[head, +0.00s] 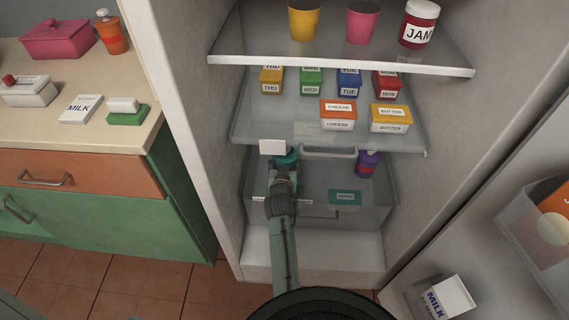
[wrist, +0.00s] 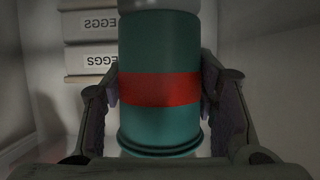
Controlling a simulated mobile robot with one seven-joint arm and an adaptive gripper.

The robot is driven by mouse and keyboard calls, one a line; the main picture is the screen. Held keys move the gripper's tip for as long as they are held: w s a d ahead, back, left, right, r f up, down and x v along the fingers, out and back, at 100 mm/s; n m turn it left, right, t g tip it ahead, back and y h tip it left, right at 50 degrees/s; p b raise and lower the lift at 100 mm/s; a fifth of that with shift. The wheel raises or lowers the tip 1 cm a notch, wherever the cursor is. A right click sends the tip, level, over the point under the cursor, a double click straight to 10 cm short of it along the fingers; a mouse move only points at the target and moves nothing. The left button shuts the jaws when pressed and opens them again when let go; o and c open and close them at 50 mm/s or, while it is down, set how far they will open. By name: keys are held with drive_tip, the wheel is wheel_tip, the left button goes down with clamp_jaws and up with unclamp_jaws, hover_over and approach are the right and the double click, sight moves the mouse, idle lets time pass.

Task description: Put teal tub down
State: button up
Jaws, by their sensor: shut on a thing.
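The teal tub (wrist: 158,55) fills the middle of the wrist view, with a red band around it and a dark rim at the picture's lower end. My gripper (wrist: 160,88) is shut on it, one finger on each side. In the head view, my gripper (head: 284,172) is inside the open fridge, at the lower level below the middle shelf. A bit of the teal tub (head: 287,159) shows just beyond it; the rest is hidden by my arm. I cannot tell whether the tub touches a surface.
Stacked egg boxes (wrist: 90,42) stand beyond the tub on the left. A purple container (head: 367,164) is to the right of my gripper. The middle shelf (head: 250,125), holding butter (head: 390,118) and cheese (head: 338,115) boxes, is above. The fridge door (head: 480,230) stands open at right.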

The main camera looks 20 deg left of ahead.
drive_tip(key=shift+f, duration=0.1)
drive_tip(key=o, duration=1.4)
drive_tip(key=shift+s, duration=0.15)
drive_tip(key=b+v, duration=0.1)
drive_tip(key=v, duration=1.1)
